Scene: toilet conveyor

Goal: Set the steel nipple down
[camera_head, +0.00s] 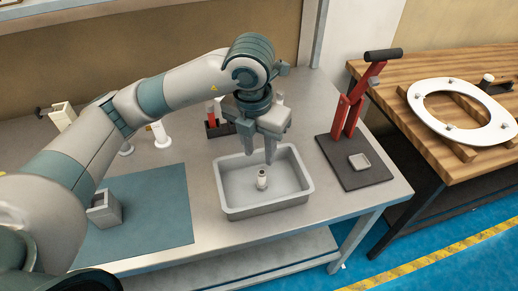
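The steel nipple (262,178) looks like a small pale cylinder standing upright on the floor of the grey tray (236,207). My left gripper (260,158) points down over the tray, just above and behind the nipple in the picture. Its fingers are apart and nothing shows between them. I see a small gap between the fingertips and the nipple. My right gripper is not in view.
A red lever press (345,116) on a dark base stands right of the tray. A small grey block (104,209) sits on the blue-green mat (150,220) at left. A dark holder (219,129) is behind the tray. A wooden bench (430,68) with a white ring (425,105) stands far right.

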